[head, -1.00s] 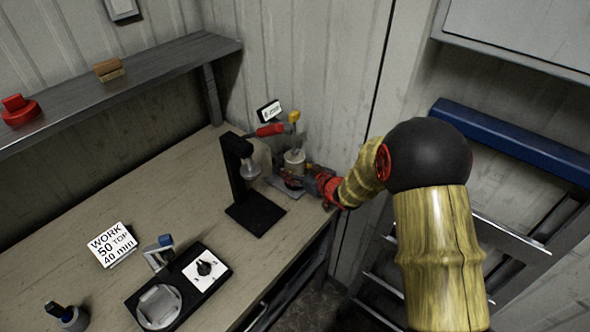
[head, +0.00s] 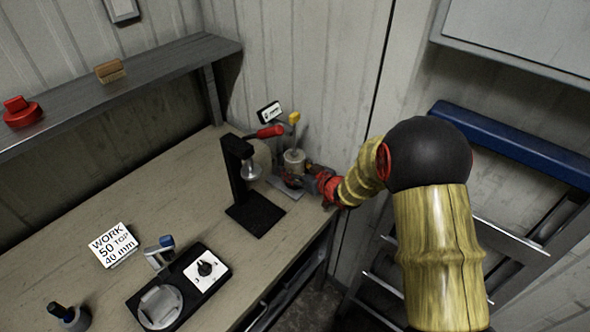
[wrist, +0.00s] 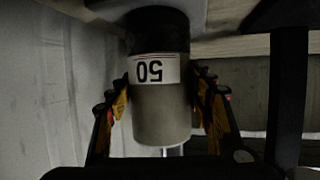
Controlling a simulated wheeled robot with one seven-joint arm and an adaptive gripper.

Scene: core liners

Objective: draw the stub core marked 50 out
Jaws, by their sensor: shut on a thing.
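The stub core (wrist: 160,108) is a grey cylinder with a dark end and a white label reading 50, upside down in the wrist view. My gripper (wrist: 163,105) is shut on it, with one orange-padded finger on each side. In the head view my gripper (head: 300,182) is low at the back right of the bench, by a pale cylindrical piece (head: 294,162) with a yellow-topped part. My fingers and wrist partly cover what is there, so I cannot tell how the core sits.
A sign (head: 113,245) reads WORK 50 TOP 40 mm. The bench (head: 150,195) between is clear.

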